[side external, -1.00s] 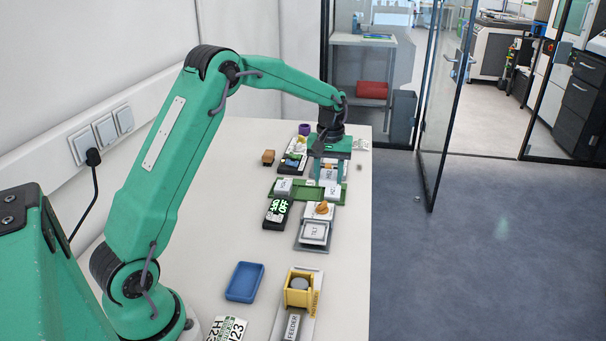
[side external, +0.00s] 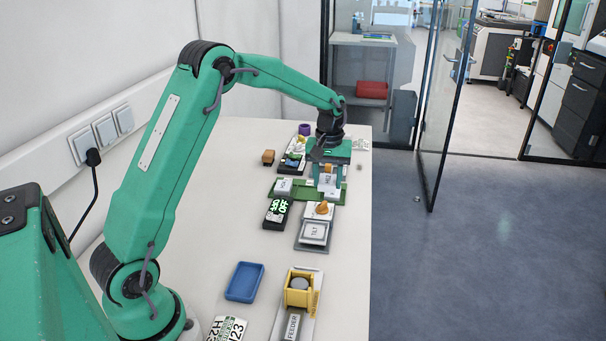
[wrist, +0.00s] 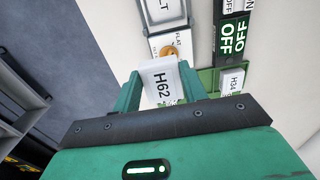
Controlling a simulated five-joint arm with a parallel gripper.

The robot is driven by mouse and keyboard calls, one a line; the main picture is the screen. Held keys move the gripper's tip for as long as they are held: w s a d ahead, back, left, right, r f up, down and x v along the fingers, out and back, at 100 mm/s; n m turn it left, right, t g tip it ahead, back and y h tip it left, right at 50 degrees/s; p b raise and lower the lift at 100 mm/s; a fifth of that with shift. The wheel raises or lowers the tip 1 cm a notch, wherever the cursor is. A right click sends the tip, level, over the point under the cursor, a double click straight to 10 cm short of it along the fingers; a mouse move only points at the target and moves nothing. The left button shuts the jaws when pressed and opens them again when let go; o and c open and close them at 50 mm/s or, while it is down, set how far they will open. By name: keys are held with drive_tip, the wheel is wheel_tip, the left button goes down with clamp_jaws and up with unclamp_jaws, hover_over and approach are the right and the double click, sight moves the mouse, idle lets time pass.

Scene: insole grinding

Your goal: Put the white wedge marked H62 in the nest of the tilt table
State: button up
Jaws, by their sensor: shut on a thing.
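The white wedge marked H62 (side external: 328,184) is between the fingers of my gripper (side external: 330,176), which is shut on it. In the wrist view the wedge (wrist: 160,86) sits between the two green fingers (wrist: 157,80), its H62 label showing. It appears held just above the right end of the green rack (side external: 306,194). The tilt table (side external: 312,236), with a grey TILT plate, stands nearer the side camera. A white part marked FLAT with an orange knob (side external: 322,209) adjoins it. I cannot make out the nest clearly.
A white wedge marked H34 (wrist: 232,80) sits in the rack's other end. A black box with green OFF displays (side external: 276,213) stands left of the tilt table. A yellow feeder (side external: 299,290) and a blue tray (side external: 244,282) are nearer the side camera. Bare table lies between.

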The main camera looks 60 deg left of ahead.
hover_over(314, 234)
wheel_tip(314, 234, down, 3)
drive_tip(key=shift+s+d+r, duration=0.1)
drive_tip(key=shift+r, duration=0.05)
idle(0.4)
drive_tip(key=shift+f, duration=2.3)
drive_tip(key=shift+f, duration=0.6)
idle(0.9)
drive_tip(key=o, duration=1)
drive_tip(key=shift+o, duration=0.2)
drive_tip(key=shift+r, duration=0.15)
wheel_tip(314, 234, up, 7)
idle(0.5)
